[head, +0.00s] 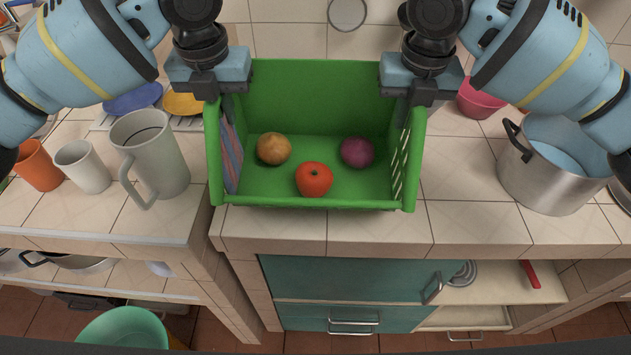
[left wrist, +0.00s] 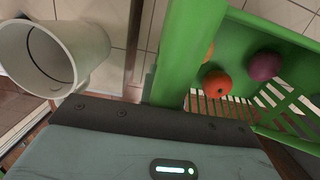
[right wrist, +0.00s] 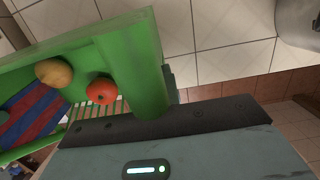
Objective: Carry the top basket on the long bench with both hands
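The green basket (head: 320,95) is at the middle of the tiled counter, near its front edge. It holds a brown potato (head: 274,148), a red tomato (head: 314,179), a purple onion (head: 357,152) and a striped item (head: 230,155) against its left wall. My left gripper (head: 213,88) is shut on the basket's left rim, and my right gripper (head: 418,92) is shut on its right rim. The basket looks about level. I cannot tell whether its bottom touches the counter. The fingertips are partly hidden by the rims in both wrist views.
A large grey mug (head: 150,155), a white cup (head: 82,166) and an orange cup (head: 38,165) stand left of the basket. A steel pot (head: 555,175) and a pink bowl (head: 482,100) stand to the right. Clear tiles lie between basket and pot.

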